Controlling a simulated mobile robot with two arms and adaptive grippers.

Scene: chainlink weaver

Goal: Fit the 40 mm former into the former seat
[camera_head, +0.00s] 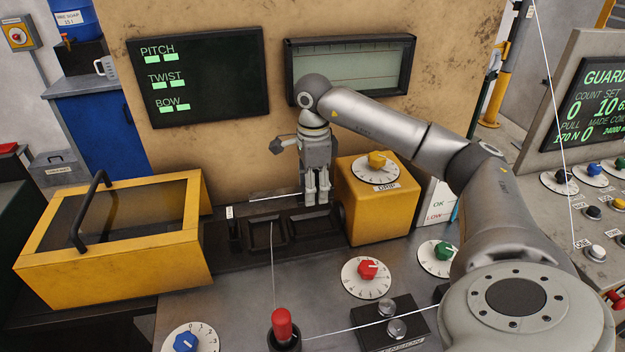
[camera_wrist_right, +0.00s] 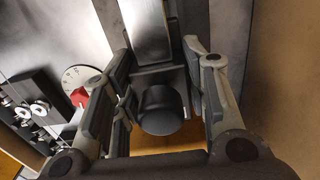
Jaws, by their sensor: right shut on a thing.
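My right gripper (camera_head: 317,198) points down beside the yellow dial block, low over the right end of a dark rack (camera_head: 265,236) with recesses. In the right wrist view its fingers (camera_wrist_right: 155,105) stand on both sides of a dark round-ended piece (camera_wrist_right: 162,108), and it is shut on this piece. The piece looks like the 40 mm former, but no size mark shows. A bright metal bar (camera_wrist_right: 145,30) lies beyond it. I cannot tell which part is the former seat; the fingers may hide it. Whether the piece touches the rack cannot be told. My left gripper is not in view.
A yellow box (camera_head: 140,270) with a dark window and handle stands left. The yellow dial block (camera_head: 375,215) is close to my right gripper. A red-topped lever (camera_head: 282,325), dials and a thin white wire are in front. A dusty panel (camera_head: 225,150) stands behind.

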